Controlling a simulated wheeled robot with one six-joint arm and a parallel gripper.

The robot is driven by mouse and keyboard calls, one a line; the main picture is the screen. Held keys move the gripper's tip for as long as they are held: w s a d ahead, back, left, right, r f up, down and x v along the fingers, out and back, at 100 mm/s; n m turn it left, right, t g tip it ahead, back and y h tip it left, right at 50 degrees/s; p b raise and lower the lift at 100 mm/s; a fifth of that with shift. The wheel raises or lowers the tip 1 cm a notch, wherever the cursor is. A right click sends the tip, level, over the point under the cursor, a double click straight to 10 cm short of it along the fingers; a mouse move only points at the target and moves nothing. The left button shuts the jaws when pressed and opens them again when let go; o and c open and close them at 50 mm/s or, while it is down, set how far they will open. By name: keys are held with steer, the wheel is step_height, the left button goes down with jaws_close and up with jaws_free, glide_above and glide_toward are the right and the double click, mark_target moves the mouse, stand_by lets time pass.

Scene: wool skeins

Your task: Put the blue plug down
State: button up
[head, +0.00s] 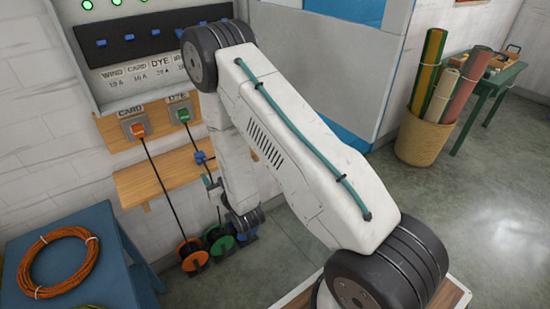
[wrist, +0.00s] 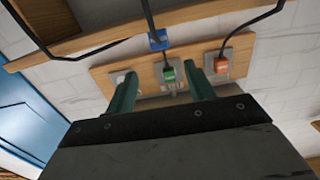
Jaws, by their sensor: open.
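The blue plug (head: 200,157) rests on the wooden shelf (head: 150,182) below the sockets, beside my arm. It also shows in the wrist view (wrist: 159,40), at the shelf's edge with its dark cord running off. My gripper (wrist: 163,74) is open and empty, its green fingers apart; the blue plug is clear of them in that view. In the head view only a bit of my gripper (head: 210,182) shows beside the shelf; the arm hides the rest. The green plug (head: 183,116) sits in the DYE socket, the orange plug (head: 138,130) in the CARD socket.
A panel with blue switches (head: 128,37) is above the sockets. Cable reels (head: 193,256) stand on the floor below the shelf. A blue table (head: 105,285) with an orange cable coil (head: 60,262) is at left. A basket of rolls (head: 420,140) stands far right.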

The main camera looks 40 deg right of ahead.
steer(key=w+r+g, duration=0.3)
steer(key=r+g, duration=0.1)
steer(key=r, duration=0.5)
steer(key=s+d+r+g, duration=0.1)
steer(key=s+r+g, duration=0.4)
steer(key=r, duration=0.5)
steer(key=s+r+g, duration=0.2)
steer(key=s+r, duration=0.2)
steer(key=s, duration=0.7)
steer(key=s+d+r+g, duration=0.1)
steer(key=s+r+g, duration=0.2)
steer(key=s, duration=0.9)
steer(key=s+d+r+g, duration=0.1)
steer(key=s+r, duration=0.5)
steer(key=s, duration=0.6)
steer(key=shift+g, duration=0.8)
steer(key=shift+d, duration=0.1)
